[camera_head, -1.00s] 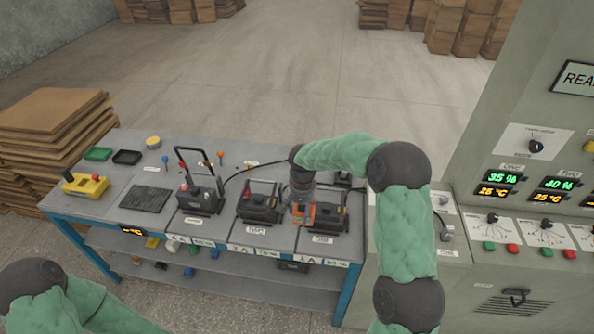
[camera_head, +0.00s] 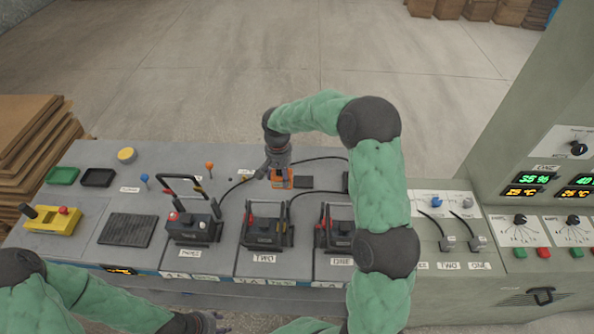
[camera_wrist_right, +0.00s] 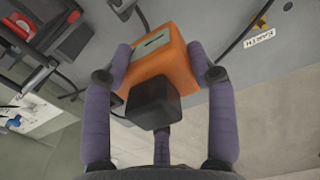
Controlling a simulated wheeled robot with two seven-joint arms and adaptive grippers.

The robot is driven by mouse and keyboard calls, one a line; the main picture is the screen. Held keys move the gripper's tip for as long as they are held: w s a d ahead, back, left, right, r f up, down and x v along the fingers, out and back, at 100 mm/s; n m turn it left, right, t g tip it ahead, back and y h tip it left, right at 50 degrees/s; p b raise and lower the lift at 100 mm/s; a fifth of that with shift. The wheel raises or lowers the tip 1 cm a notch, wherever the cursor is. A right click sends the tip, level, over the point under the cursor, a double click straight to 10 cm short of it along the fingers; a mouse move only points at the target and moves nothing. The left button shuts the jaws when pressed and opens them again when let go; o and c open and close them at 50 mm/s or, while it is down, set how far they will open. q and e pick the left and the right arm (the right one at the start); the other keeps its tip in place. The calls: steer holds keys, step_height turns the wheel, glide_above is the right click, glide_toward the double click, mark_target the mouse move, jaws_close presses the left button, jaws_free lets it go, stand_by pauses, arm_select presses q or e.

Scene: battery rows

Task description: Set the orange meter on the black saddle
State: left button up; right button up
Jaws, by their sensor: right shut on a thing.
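The orange meter (camera_head: 281,180) is in my right gripper (camera_head: 278,168), over the back part of the bench, behind the battery units labelled TWO and ONE. In the right wrist view the two fingers (camera_wrist_right: 158,62) are shut on the sides of the meter (camera_wrist_right: 178,70), and a black block covers part of it. A small flat black piece (camera_head: 303,182) lies just right of the meter; it may be the black saddle, but I cannot tell. Whether the meter touches the bench is unclear. My left gripper (camera_head: 207,322) shows dimly at the bottom edge; its fingers are not clear.
A yellow box (camera_head: 50,222), a black mat (camera_head: 127,229) and green and black trays lie left. A control cabinet (camera_head: 520,212) stands right.

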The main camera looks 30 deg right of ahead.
steer(key=w+d+f, duration=0.2)
steer(key=d+f, duration=0.1)
steer(key=w+d+f, duration=0.2)
steer(key=d, duration=0.2)
steer(key=w+d+f+b, duration=0.1)
steer(key=w+d+f, duration=0.1)
steer(key=d+f, duration=0.1)
steer(key=shift+d+f, duration=0.35)
steer(key=shift+d, duration=0.25)
steer(key=shift+w+d+f, duration=0.1)
steer(key=shift+d+f, duration=0.4)
steer(key=shift+f, duration=0.35)
steer(key=shift+w+f, duration=0.1)
steer(key=shift+f, duration=1.2)
steer(key=shift+b, duration=0.3)
